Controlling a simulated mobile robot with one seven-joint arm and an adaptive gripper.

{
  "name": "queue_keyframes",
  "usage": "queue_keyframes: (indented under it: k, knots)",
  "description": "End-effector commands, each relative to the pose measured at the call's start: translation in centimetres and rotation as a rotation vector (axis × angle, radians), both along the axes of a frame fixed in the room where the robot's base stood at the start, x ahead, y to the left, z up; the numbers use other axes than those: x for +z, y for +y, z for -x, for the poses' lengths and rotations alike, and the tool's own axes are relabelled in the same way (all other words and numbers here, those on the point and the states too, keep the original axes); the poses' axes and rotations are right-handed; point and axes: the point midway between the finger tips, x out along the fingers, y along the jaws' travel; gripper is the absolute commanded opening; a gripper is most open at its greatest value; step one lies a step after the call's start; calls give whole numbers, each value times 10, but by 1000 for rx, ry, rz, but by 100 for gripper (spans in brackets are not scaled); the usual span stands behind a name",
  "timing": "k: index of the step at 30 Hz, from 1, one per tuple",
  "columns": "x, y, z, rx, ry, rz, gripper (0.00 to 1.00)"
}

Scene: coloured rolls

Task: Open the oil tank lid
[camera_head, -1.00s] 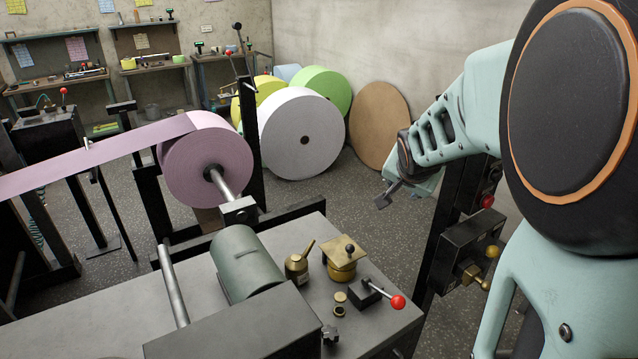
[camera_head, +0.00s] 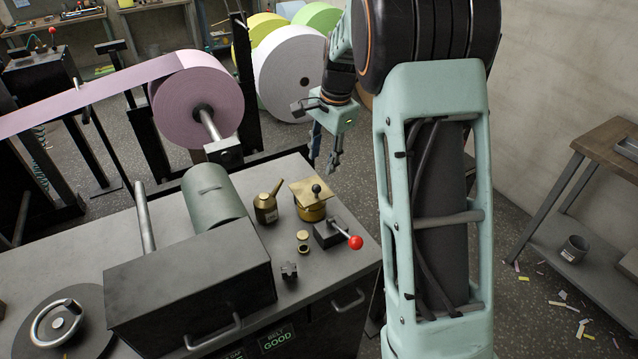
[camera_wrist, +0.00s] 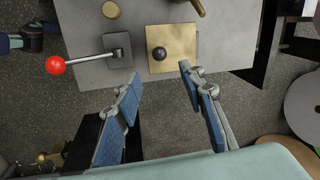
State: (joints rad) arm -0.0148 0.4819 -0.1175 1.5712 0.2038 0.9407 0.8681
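The oil tank (camera_head: 311,213) is a squat brass pot on the right part of the grey machine top. Its square brass lid (camera_head: 300,190) lies flat over it with a black ball knob (camera_head: 316,188) on top. In the wrist view the lid (camera_wrist: 184,48) and knob (camera_wrist: 159,54) show from above. My gripper (camera_head: 324,163) points down at the far side of the tank, apart from it. In the wrist view its two blue-padded fingers (camera_wrist: 160,76) are spread with nothing between them, the tips just short of the lid's edge.
A lever with a red ball (camera_head: 355,243) stands close to the tank's right. A brass oil can (camera_head: 266,207) stands to its left, with small brass caps (camera_head: 303,236) in front. A pink roll (camera_head: 180,110) hangs behind. A wooden-topped bench (camera_head: 610,140) is at right.

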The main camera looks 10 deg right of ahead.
Motion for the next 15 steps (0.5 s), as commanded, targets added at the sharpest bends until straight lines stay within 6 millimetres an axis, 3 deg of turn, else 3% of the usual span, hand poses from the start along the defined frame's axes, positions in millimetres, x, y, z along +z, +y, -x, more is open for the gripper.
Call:
queue_keyframes:
  k: [15]
  knots:
    - [-84,7,-13,0,3,2,37]
